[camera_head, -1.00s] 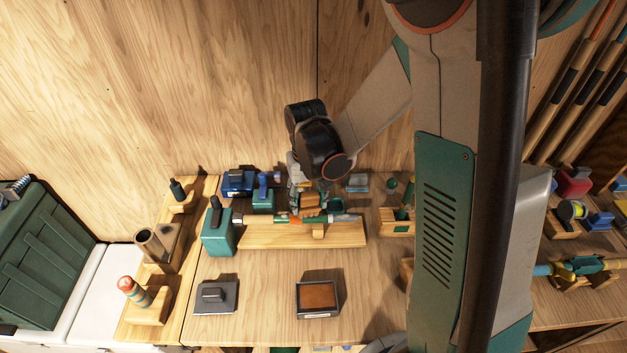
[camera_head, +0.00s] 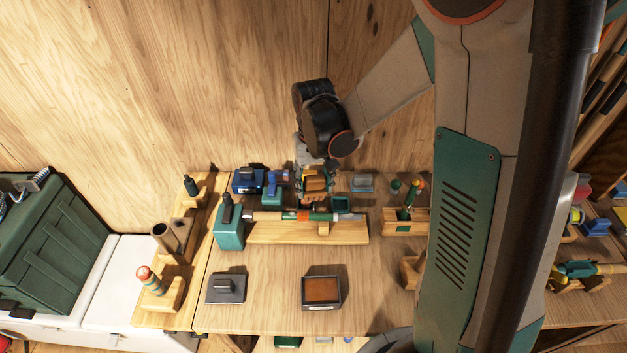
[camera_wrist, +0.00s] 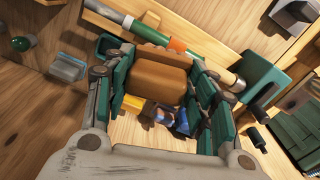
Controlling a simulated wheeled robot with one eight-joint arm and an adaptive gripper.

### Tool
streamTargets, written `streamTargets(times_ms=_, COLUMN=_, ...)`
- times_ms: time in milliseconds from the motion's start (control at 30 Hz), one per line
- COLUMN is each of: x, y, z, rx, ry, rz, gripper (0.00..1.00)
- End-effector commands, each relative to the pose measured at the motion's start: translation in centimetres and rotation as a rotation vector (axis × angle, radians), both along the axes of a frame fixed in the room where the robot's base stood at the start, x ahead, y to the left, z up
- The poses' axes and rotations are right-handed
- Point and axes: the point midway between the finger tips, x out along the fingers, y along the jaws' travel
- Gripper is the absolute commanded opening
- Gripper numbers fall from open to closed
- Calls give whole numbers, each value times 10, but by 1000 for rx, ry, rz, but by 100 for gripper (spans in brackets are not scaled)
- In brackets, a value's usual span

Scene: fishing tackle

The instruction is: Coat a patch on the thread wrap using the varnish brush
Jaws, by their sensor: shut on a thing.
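My gripper (camera_head: 314,186) is shut on a brown block-like thing (camera_wrist: 157,80), which I take to be the varnish brush. It also shows in the head view (camera_head: 316,181). Its bristle end cannot be made out clearly. The thread wrap (camera_head: 303,215) is an orange band on a green and pale rod (camera_head: 270,216), lying across a wooden stand (camera_head: 275,232). In the wrist view the orange wrap (camera_wrist: 178,45) lies just beyond the held block. In the head view my gripper is behind the rod; whether the block touches it cannot be told.
A green bottle-like container (camera_head: 229,226) stands at the rod's left end. Blue and green items (camera_head: 248,180) stand behind it. A wooden holder (camera_head: 405,221) is at the right. A grey block (camera_head: 226,288) and a brown-topped tray (camera_head: 321,291) lie in front, with bare table between them.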

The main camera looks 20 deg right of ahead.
Motion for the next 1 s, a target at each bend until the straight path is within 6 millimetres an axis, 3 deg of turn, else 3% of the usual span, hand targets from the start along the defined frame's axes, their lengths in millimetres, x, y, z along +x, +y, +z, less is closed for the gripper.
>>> streamTargets(times_ms=533, x=0, y=1, z=-1, rx=-5, ry=1, rz=1, gripper=17)
streamTargets(times_ms=1000, x=0, y=5, z=-6, rx=-123, ry=15, rz=0, gripper=17)
